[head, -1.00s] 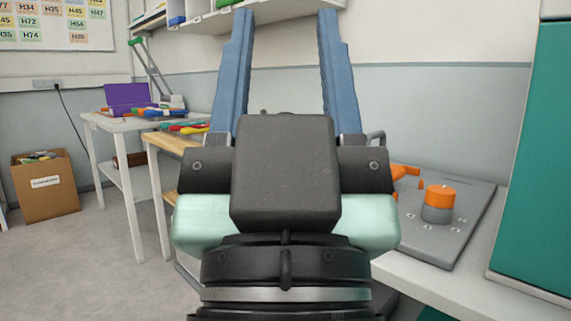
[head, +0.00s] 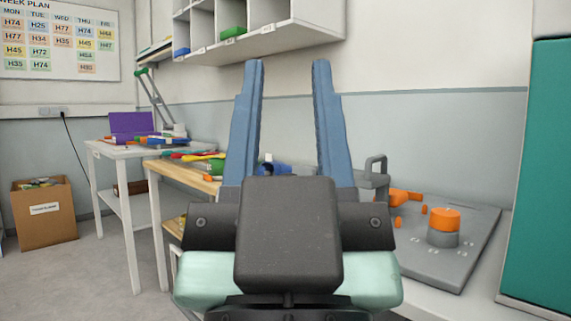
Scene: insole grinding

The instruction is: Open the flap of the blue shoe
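My gripper (head: 288,66) fills the middle of the head view, its two long blue fingers pointing up and away. The fingers are open and apart, with nothing held between them. A small blue object (head: 275,169) shows low between the fingers, behind the gripper body. It may be the blue shoe, but most of it is hidden and I cannot make out a flap. My gripper appears in front of it and not touching it, though the distance is hard to judge.
A grey board (head: 455,270) with an orange-topped knob (head: 445,220) lies on the counter at right, beside a teal cabinet (head: 545,170). A wooden table (head: 180,174) with coloured items stands left. A wall shelf (head: 290,35) hangs above. A cardboard box (head: 45,220) sits on the floor.

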